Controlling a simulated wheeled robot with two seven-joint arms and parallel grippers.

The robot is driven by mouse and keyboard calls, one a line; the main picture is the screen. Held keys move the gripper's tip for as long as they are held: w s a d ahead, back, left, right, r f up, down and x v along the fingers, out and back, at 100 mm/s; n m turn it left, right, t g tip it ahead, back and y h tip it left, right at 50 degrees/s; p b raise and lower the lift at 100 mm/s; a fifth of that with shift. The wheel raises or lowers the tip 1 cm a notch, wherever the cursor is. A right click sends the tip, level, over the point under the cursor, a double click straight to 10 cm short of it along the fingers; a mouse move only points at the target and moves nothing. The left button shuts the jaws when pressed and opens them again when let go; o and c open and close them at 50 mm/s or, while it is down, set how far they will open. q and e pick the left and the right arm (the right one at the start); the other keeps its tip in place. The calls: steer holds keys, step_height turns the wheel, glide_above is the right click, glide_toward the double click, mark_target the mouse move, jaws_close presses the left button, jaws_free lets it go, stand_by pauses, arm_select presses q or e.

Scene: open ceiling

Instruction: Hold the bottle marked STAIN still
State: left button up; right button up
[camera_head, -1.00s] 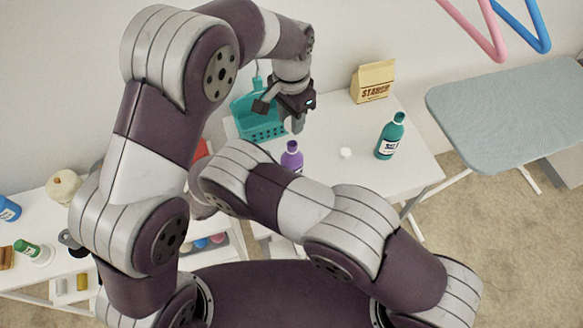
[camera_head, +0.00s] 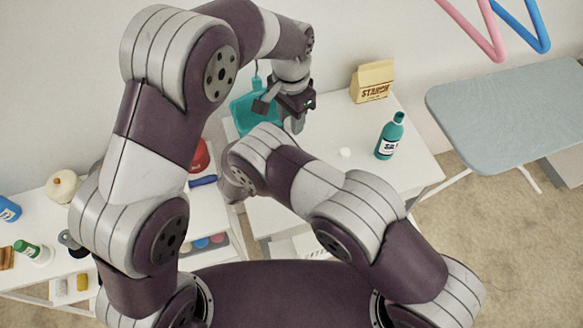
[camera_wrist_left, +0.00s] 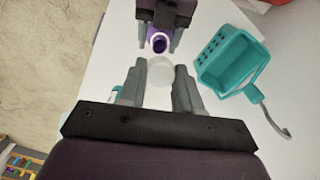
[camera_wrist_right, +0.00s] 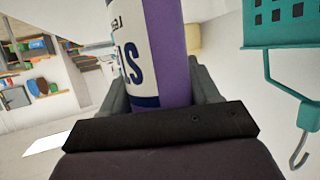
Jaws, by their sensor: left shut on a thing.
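A purple bottle (camera_wrist_right: 172,45) with a white label fills the middle of the right wrist view. Only part of its lettering shows, so I cannot read the whole word. My right gripper (camera_wrist_right: 160,90) has its fingers on both sides of the bottle, shut on it. The left wrist view shows the bottle's top (camera_wrist_left: 158,42), a pale ring with purple inside, between the right fingers. My left gripper (camera_wrist_left: 157,68) is shut on a pale round thing (camera_wrist_left: 160,73). In the head view my left gripper (camera_head: 297,122) is above the table; my right arm hides the bottle and right gripper.
A teal basket (camera_head: 240,112) with a hook stands by the left gripper. A teal bottle (camera_head: 390,137), a small white round thing (camera_head: 345,152) and a STARCH bag (camera_head: 373,82) are on the white table (camera_head: 415,165). An ironing board (camera_head: 505,105) stands at the right.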

steer(key=c, duration=0.7)
arm_select(q)
steer(key=shift+f, duration=2.5)
steer(key=shift+f, duration=0.9)
steer(key=shift+f, duration=0.55)
